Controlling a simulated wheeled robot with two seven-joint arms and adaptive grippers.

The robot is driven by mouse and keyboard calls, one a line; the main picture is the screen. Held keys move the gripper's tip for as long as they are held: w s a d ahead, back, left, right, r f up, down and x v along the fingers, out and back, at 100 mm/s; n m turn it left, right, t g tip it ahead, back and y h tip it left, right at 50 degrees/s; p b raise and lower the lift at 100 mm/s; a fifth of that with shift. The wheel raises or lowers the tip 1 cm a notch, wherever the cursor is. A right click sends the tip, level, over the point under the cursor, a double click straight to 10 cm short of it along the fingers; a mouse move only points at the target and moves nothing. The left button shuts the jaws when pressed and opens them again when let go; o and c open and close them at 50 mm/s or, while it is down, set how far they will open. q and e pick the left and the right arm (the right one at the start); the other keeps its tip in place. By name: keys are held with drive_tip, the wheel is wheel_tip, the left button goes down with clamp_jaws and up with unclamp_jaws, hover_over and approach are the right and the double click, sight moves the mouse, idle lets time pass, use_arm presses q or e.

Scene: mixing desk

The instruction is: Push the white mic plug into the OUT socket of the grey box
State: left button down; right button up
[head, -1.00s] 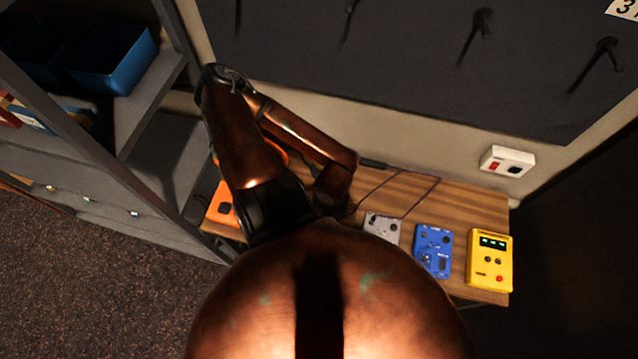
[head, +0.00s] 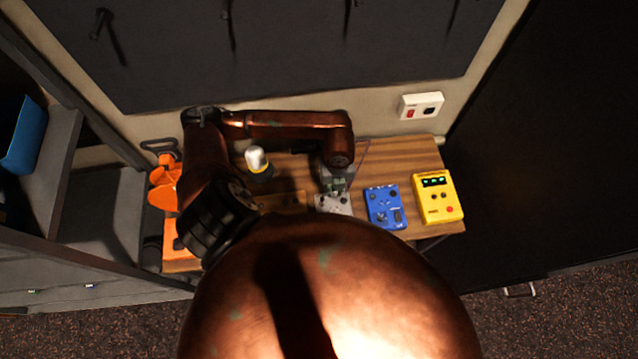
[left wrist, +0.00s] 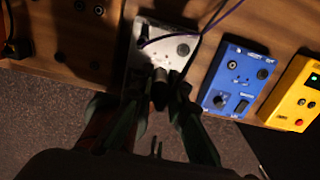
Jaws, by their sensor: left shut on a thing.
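The grey box (left wrist: 168,50) lies flat on the wooden desk, and it also shows in the head view (head: 333,206). My left gripper (left wrist: 160,98) is at its near edge in the left wrist view. It is shut on a small dark-looking cylindrical piece (left wrist: 159,88), apparently the mic plug; shadow hides its white colour. In the head view my left gripper (head: 338,184) points down just over the box. A purple cable (left wrist: 205,27) runs to the box's left side. I cannot tell whether the held plug touches a socket. The OUT label is not readable. My right gripper is not in view.
A blue box (head: 384,207) and a yellow box (head: 437,198) lie right of the grey box. A white-topped object (head: 257,160) and orange things (head: 165,185) are to the left. A white wall socket (head: 421,106) is behind the desk (head: 405,154).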

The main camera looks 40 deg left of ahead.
use_arm(q)
hover_over(344, 200)
wheel_tip(344, 200, down, 7)
drive_tip(key=b, duration=0.6)
drive_tip(key=shift+s, duration=0.1)
drive_tip(key=shift+f+b, duration=0.55)
drive_tip(key=shift+f, duration=0.1)
drive_tip(key=shift+f+b, duration=0.65)
drive_tip(key=shift+f, duration=0.2)
idle(0.9)
drive_tip(key=shift+f+b, duration=0.6)
idle(0.3)
